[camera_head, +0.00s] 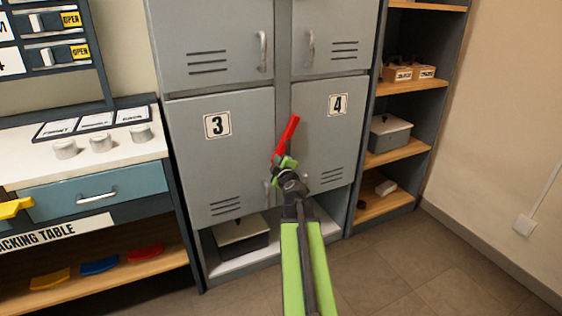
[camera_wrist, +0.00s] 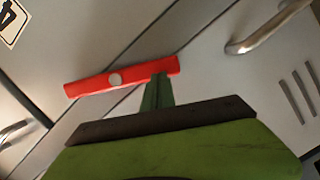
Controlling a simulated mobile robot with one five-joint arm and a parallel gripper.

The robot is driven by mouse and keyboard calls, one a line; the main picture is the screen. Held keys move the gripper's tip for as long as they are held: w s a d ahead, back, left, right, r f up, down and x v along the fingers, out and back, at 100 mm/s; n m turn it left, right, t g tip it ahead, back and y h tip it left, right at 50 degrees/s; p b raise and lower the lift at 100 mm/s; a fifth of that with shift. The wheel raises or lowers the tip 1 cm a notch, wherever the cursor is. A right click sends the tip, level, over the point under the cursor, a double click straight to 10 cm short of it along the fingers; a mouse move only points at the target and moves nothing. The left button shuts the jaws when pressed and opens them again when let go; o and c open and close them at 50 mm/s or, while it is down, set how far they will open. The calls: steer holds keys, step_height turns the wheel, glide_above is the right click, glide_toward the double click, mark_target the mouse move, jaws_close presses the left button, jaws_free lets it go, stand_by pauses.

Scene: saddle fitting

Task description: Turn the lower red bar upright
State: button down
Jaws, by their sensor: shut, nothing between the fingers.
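One red bar (camera_head: 291,130) is on the locker front, at the divide between doors 3 and 4. In the head view it is tilted, its top leaning right. The wrist view shows the red bar (camera_wrist: 90,86) with a pale round pivot (camera_wrist: 115,80) near its middle. My gripper (camera_head: 285,163) is shut and empty at the bar's lower end. In the wrist view the shut fingertips (camera_wrist: 158,82) overlap the bar near its right end. I cannot tell whether they touch it. No other red bar is in view.
Door 3 (camera_head: 222,165) and door 4 (camera_head: 328,130) look closed, with metal handles close to my gripper; one handle (camera_wrist: 265,30) shows in the wrist view. A packing table (camera_head: 80,165) stands left, a wooden shelf unit (camera_head: 400,155) right. The floor (camera_head: 430,265) at right is clear.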

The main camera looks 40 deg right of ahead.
steer(key=shift+s+d+f+b, duration=0.15)
steer(key=shift+d+f+b, duration=0.3)
steer(key=shift+d+f, duration=0.15)
steer(key=shift+s+d+f, duration=0.1)
steer(key=shift+d+f, duration=0.1)
steer(key=shift+d, duration=0.05)
stand_by(0.7)
